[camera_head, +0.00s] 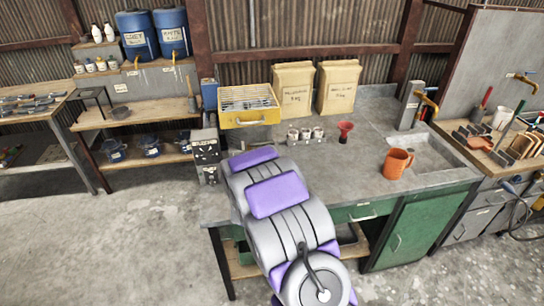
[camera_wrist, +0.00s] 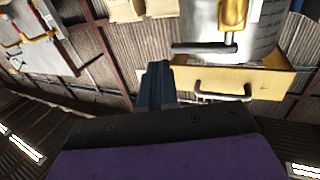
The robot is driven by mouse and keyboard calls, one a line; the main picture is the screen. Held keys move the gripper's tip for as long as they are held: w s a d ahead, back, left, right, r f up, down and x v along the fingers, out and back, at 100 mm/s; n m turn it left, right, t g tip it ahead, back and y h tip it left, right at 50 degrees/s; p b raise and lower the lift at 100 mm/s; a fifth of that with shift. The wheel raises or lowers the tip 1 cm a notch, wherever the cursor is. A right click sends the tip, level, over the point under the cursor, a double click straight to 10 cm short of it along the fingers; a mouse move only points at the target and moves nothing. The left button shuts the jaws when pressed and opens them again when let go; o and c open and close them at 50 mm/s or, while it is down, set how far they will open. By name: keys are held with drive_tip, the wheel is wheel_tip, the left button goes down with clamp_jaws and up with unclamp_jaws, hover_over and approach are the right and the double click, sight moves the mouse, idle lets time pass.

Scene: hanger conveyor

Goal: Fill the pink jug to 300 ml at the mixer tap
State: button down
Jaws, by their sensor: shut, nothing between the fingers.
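An orange jug (camera_head: 397,163) with a side handle stands upright on the grey worktop, beside the sink basin (camera_head: 425,150). I see no pink jug. A brass tap (camera_head: 428,100) on a grey post stands at the back of the basin, up and to the right of the jug. The jug's inside and any scale on it cannot be made out. My gripper's dark blue fingers (camera_wrist: 156,85) are together and empty in the wrist view. The gripper is hidden behind my arm in the head view. My arm lies left of the jug, apart from it.
A yellow box (camera_head: 248,115), two paper sacks (camera_head: 293,88), several small metal cups (camera_head: 305,134) and a red funnel (camera_head: 345,130) stand on the worktop. A second tap (camera_head: 523,80) is at right.

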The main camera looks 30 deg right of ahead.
drive_tip(key=shift+s+a+p, duration=1.3)
drive_tip(key=shift+s+p, duration=0.45)
drive_tip(key=shift+s, duration=2.4)
drive_tip(key=s+a+n+g+y+b, duration=0.1)
drive_tip(key=s+a+g+y, duration=0.35)
drive_tip(key=a, duration=0.35)
drive_tip(key=s+a+n+g+y, duration=0.1)
drive_tip(key=s+a+g+y, duration=0.2)
drive_tip(key=s+a+y, duration=0.4)
drive_tip(key=s+a+r+n+g, duration=0.1)
drive_tip(key=s+r+n+g, duration=0.1)
drive_tip(key=s, duration=0.7)
drive_tip(key=s+a+r+n+g+b, duration=0.1)
drive_tip(key=s+r+g, duration=0.2)
drive_tip(key=s, duration=0.7)
drive_tip(key=s+a+r+n+g, duration=0.2)
drive_tip(key=s+r+g, duration=0.1)
drive_tip(key=s, duration=0.6)
drive_tip(key=shift+s+r+n, duration=0.25)
drive_tip(key=shift+s+n, duration=0.05)
